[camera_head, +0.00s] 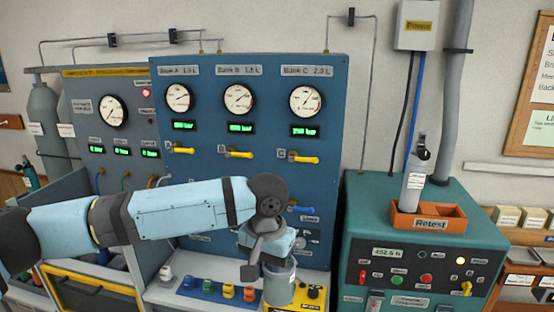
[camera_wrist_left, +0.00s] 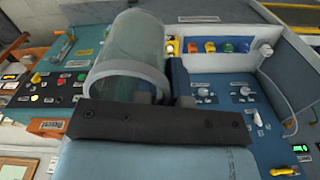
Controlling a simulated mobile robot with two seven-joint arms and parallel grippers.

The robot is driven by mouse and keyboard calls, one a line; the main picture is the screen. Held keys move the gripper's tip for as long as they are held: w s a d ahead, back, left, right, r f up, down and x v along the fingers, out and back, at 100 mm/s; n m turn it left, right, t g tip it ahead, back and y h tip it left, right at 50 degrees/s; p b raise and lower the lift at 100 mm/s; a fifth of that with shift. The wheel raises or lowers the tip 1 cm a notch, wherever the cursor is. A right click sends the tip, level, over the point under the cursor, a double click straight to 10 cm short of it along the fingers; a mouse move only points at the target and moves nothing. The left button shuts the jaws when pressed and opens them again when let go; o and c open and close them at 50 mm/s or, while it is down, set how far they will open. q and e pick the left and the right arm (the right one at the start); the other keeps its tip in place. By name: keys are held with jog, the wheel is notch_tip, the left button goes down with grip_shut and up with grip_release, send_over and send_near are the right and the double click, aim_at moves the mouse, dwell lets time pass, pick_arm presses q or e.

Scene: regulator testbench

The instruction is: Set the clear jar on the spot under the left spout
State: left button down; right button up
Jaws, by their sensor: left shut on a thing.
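In the left wrist view the jar (camera_wrist_left: 130,52) fills the upper left, just beyond the dark gripper bar (camera_wrist_left: 160,122). I cannot make out the left spout or the spot under it; my arm and the jar cover part of the panel's lower area. My right gripper is not in view.
The blue panel (camera_head: 330,130) carries gauges and yellow valve handles. The green test cabinet (camera_head: 365,210) stands close on the right, with an orange Retest tray (camera_head: 402,222) holding a grey cylinder (camera_head: 413,185).

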pick_arm(q)
jog(key=s+a+f+n, duration=0.1)
jog(key=a+f+n, duration=0.15)
jog(key=a, duration=0.85)
jog(key=s+a+f+n, duration=0.1)
jog(key=a+f+n, duration=0.15)
jog(key=a, duration=0.85)
jog(key=s+a+f, duration=0.1)
jog(key=s+f, duration=0.4)
jog(key=f, duration=0.1)
jog(key=shift+s+f, duration=0.35)
jog(key=shift+s, duration=0.05)
jog(key=shift+a+f, duration=0.1)
